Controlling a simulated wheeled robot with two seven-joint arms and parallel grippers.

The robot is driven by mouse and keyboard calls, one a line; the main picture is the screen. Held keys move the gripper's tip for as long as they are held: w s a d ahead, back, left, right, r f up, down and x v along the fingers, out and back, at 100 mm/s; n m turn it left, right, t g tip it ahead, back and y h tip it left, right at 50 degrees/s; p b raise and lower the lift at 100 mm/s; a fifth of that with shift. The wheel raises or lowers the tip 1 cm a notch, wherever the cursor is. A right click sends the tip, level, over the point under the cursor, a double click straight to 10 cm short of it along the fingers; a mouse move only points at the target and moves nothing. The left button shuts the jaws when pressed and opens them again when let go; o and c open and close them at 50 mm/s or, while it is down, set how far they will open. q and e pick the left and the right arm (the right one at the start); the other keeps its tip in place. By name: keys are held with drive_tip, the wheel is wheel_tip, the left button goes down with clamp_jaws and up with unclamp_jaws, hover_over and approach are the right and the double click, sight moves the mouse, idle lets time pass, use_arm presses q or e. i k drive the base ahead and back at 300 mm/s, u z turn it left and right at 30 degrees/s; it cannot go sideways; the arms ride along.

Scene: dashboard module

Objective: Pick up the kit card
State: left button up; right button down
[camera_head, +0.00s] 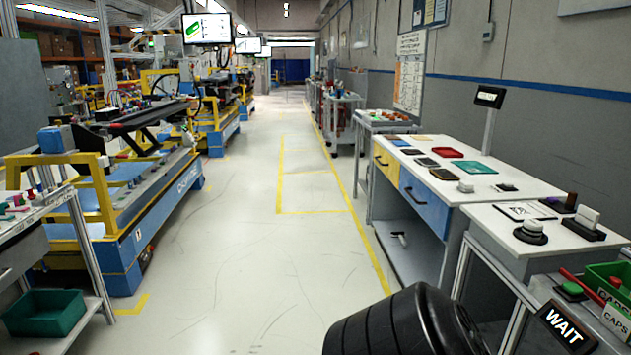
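No item is clearly readable as the kit card. A flat white card-like piece with dark markings (524,211) lies on the near right bench (494,226), between a round white-and-black piece (531,231) and a small dark brown block (571,201). I cannot tell whether it is the kit card. Neither of my grippers is in view.
The white-topped workbench (445,185) on the right holds a red tray (447,153), a green tray (474,167) and dark flat pieces. A green bin (612,281) and WAIT sign (566,325) are near right.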

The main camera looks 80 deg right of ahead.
sight(586, 216)
drive_tip(key=z, duration=2.4)
drive_tip(key=i, duration=4.35)
drive_tip(key=z, duration=1.25)
